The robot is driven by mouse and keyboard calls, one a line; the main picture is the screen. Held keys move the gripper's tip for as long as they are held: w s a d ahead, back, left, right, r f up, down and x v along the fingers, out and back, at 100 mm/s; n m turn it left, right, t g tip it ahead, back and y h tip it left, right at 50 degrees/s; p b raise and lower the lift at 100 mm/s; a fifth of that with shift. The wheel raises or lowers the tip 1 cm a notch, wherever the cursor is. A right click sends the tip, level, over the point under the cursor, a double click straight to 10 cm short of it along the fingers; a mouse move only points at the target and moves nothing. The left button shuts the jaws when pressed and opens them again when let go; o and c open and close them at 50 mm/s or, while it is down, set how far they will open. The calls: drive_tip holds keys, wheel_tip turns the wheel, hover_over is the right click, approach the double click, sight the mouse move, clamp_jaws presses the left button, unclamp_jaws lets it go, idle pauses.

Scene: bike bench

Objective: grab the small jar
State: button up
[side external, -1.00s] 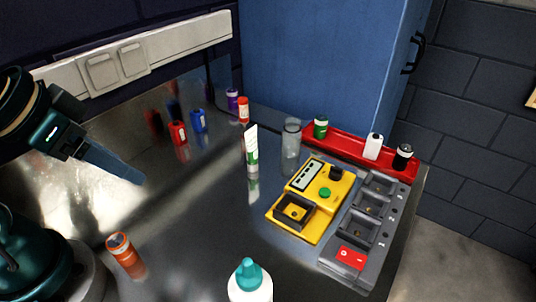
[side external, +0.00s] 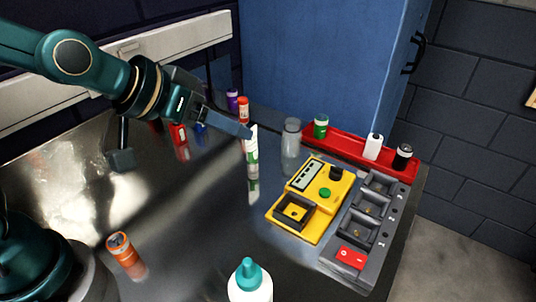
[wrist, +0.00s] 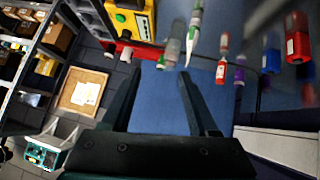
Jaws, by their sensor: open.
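Several small containers are in view, and I cannot tell for sure which is the small jar. A clear glass cylinder (side external: 291,145) stands on the bench behind the yellow device; it also shows in the wrist view (wrist: 173,48). An orange container (side external: 124,254) stands apart at the lower left. A green container (side external: 320,127), a white one (side external: 372,146) and a black one (side external: 403,157) are at the red tray. My gripper (side external: 246,131) is open and empty, raised over the back of the bench, overlapping the white-and-green tube (side external: 252,152) in the side view.
A yellow device (side external: 325,190) and a grey compartment tray (side external: 345,257) are at the right. Red (side external: 178,134), blue (side external: 200,127), purple (side external: 232,100) and orange-red (side external: 243,108) containers stand at the back. A teal-capped bottle (side external: 249,280) is in front. The middle bench is clear.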

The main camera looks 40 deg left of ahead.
drive_tip(key=w+d+f+t, duration=0.1)
drive_tip(key=w+d+f, duration=0.1)
drive_tip(key=w, duration=0.3)
drive_tip(key=n+t+y, duration=0.1)
drive_tip(key=t+y, duration=0.2)
drive_tip(key=y, duration=0.1)
approach(289, 126)
drive_tip(key=x, duration=0.6)
drive_tip(key=shift+w+a+f, duration=0.15)
drive_tip(key=shift+a+f, duration=0.05)
drive_tip(key=shift+f, duration=0.15)
drive_tip(key=shift+d+x, duration=0.1)
drive_tip(key=shift+x, duration=1.3)
drive_tip(key=shift+d+x, duration=0.15)
drive_tip(key=shift+x, duration=1.2)
drive_tip(key=shift+r, duration=0.15)
clamp_jaws()
drive_tip(key=shift+r, duration=0.1)
